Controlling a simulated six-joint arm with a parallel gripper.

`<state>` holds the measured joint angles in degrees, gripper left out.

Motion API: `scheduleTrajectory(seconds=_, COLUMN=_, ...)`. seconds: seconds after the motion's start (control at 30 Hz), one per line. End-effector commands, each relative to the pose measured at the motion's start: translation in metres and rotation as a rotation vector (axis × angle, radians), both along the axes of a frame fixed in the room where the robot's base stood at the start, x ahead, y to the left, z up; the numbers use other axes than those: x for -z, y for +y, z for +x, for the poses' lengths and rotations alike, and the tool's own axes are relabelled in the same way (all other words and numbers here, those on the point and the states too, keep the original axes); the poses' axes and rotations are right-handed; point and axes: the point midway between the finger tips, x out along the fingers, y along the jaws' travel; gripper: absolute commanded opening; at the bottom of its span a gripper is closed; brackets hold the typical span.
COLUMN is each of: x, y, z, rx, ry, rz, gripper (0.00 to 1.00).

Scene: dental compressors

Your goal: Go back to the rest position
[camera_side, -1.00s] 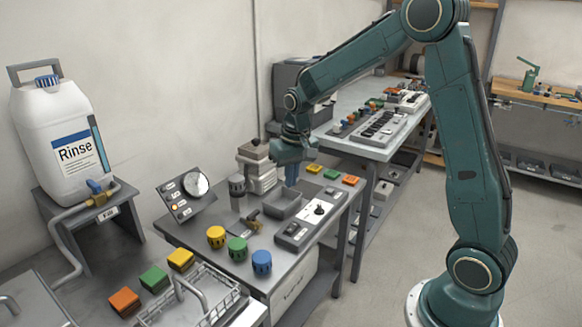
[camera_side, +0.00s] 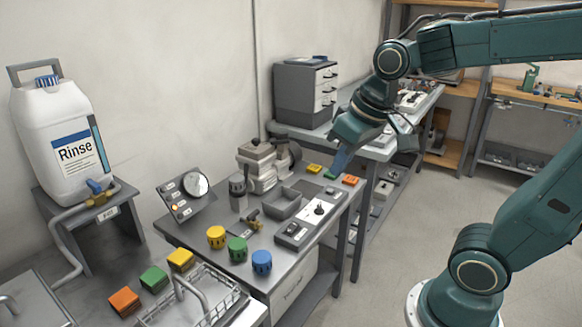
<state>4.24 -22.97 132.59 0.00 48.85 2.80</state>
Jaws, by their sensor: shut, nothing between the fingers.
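My gripper (camera_side: 340,160) is shut and empty. It points down and to the left, in front of or just above the back right corner of the metal work table (camera_side: 185,235). A yellow block (camera_side: 314,169) and an orange block (camera_side: 350,180) lie on either side of the green one.
Yellow (camera_side: 216,237), green (camera_side: 237,249) and blue (camera_side: 262,262) knobs stand at the table's front. A grey tray (camera_side: 283,204), a gauge panel (camera_side: 187,194) and a compressor unit (camera_side: 258,165) stand behind. A white Rinse jug (camera_side: 60,130) is at left.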

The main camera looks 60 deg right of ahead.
Motion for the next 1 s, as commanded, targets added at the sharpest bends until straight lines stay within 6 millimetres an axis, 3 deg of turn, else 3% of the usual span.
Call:
scheduleTrajectory(seconds=0.2, x=-0.005, y=0.011, z=-0.041, rx=-0.057, ry=-0.059, rz=-0.013, gripper=0.0)
scheduleTrajectory(seconds=0.43, x=-0.002, y=0.018, z=-0.072, rx=-0.102, ry=-0.1, rz=-0.021, gripper=0.0)
scheduleTrajectory(seconds=0.63, x=0.001, y=0.019, z=-0.082, rx=-0.118, ry=-0.115, rz=-0.025, gripper=0.0)
scheduleTrajectory(seconds=1.0, x=0.001, y=0.019, z=-0.082, rx=-0.119, ry=-0.115, rz=-0.025, gripper=0.0)
